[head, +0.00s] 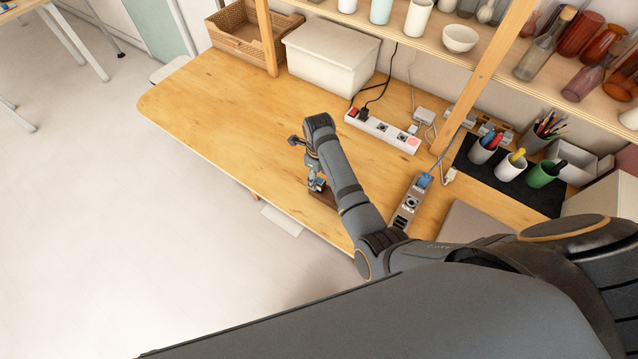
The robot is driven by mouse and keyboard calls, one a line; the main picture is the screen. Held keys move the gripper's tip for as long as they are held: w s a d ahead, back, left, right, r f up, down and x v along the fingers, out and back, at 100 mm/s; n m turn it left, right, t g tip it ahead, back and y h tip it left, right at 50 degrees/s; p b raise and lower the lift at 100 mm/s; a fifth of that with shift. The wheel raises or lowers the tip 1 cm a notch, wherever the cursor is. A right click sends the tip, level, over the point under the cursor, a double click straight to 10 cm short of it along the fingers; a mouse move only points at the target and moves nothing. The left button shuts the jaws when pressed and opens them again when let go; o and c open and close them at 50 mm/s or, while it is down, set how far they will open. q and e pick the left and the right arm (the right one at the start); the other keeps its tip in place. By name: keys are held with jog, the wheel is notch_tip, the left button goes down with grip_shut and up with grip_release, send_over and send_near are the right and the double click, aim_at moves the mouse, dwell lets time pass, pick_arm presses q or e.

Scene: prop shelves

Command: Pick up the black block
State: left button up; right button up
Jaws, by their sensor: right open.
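My right gripper (316,184) points down over the front part of the wooden tabletop, its jaws open. A small dark brown or black piece (324,197) lies right at its fingertips, partly hidden by my right forearm. I cannot tell for sure whether this is the black block, or whether the fingers touch it. A black plug (363,115) sits on the white power strip farther back. My left gripper is not in view.
A white lidded box (331,57) and a wicker basket (242,37) stand at the back. A grey socket unit (409,203) lies right of my forearm. Pen cups stand on a black mat (509,180) at the right. The tabletop's left part is clear.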

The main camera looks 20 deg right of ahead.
jog(key=shift+s+f, duration=0.2)
jog(key=shift+f, duration=0.95)
jog(key=shift+w+f, duration=0.1)
jog(key=shift+f, duration=0.15)
grip_shut()
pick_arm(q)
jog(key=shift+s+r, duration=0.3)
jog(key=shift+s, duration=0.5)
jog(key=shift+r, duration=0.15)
pick_arm(e)
jog(key=shift+r, duration=0.15)
